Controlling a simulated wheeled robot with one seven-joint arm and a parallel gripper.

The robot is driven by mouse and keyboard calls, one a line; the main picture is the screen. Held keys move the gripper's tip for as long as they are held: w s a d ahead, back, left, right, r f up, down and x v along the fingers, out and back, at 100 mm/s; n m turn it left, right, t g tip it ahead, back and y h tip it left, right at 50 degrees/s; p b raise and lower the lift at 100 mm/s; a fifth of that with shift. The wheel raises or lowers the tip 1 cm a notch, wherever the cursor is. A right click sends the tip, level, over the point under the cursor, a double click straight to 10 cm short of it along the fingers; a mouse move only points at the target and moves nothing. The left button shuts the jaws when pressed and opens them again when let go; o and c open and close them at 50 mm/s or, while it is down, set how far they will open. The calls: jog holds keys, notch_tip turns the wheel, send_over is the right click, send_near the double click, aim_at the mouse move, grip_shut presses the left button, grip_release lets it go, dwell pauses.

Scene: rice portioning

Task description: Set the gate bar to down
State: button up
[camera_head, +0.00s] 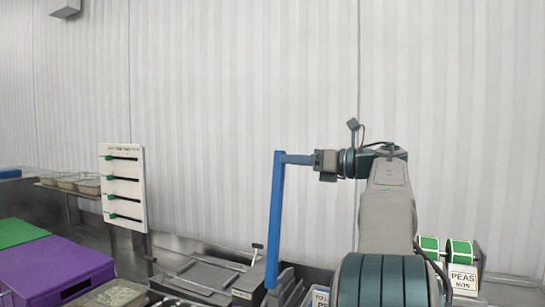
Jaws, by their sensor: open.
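The gate bar (275,215), a long blue bar, stands almost upright in the middle of the view. A short blue piece runs right from its top to my gripper. The bar's lower end is down among grey metal equipment, where its mount is hard to make out. My gripper (316,160) is open at the right end of the short blue piece, level with the bar's top. It looks close to or touching that piece; I cannot tell whether the piece lies between the fingers. My arm reaches in from the lower right.
A white panel (137,213) with several green-knobbed sliders stands at left. Purple (60,268) and green (18,232) boxes sit at lower left. Grey metal trays (205,275) lie left of the bar's foot. Green rolls (460,247) with a PEAS label stand at right. A pale ribbed wall closes the back.

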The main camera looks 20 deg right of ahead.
aim_at(275, 159)
jog(key=x, duration=0.6)
jog(key=shift+a+p, duration=0.15)
jog(key=shift+p, duration=0.25)
grip_shut()
